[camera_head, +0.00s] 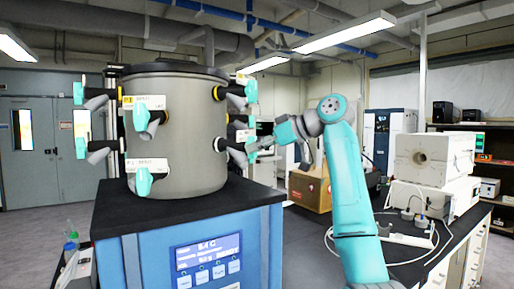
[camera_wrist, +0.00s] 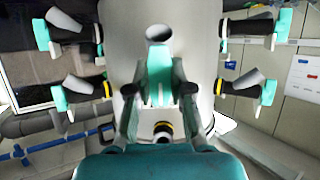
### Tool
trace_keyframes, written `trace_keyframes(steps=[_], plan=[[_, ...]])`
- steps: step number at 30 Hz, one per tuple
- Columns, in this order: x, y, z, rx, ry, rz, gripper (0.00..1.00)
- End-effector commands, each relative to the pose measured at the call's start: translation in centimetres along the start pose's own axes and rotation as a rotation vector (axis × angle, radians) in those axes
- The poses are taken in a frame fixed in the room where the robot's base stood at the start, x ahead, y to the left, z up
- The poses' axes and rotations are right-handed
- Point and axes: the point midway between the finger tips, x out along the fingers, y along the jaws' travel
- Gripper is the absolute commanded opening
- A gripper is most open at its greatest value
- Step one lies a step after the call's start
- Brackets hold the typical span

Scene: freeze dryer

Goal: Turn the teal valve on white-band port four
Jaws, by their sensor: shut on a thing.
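The grey cylindrical drum (camera_head: 178,135) carries two rows of ports with teal valve handles. My gripper (camera_head: 262,148) reaches in from the right to the lower port on the drum's right side. In the wrist view my gripper (camera_wrist: 159,95) has its two fingers on either side of a teal valve handle (camera_wrist: 159,72), shut on it. The port number is not readable.
Other teal valves stick out on both sides in the wrist view, such as one at right (camera_wrist: 268,92) and one at left (camera_wrist: 60,98). The drum stands on a blue cabinet (camera_head: 225,225) with a display. A bench at right holds white equipment (camera_head: 432,160) and cables.

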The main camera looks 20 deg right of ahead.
Motion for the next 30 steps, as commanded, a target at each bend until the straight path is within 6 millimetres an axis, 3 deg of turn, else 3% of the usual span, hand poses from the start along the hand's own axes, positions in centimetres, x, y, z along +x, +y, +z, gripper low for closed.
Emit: trace_keyframes(steps=[10, 11, 13, 14, 24, 30], plan=[[0.0, 0.0, 0.1, 0.002, -0.002, 0.000, 0.00], [0.0, 0.0, 0.1, 0.002, -0.002, 0.000, 0.26], [0.0, 0.0, 0.1, 0.002, -0.002, 0.000, 0.43], [0.0, 0.0, 0.1, 0.002, -0.002, 0.000, 0.46], [-0.2, 0.0, 0.0, 0.001, 0.000, 0.000, 0.46], [-2.7, 0.1, 0.0, 0.000, 0.000, 0.004, 0.46]])
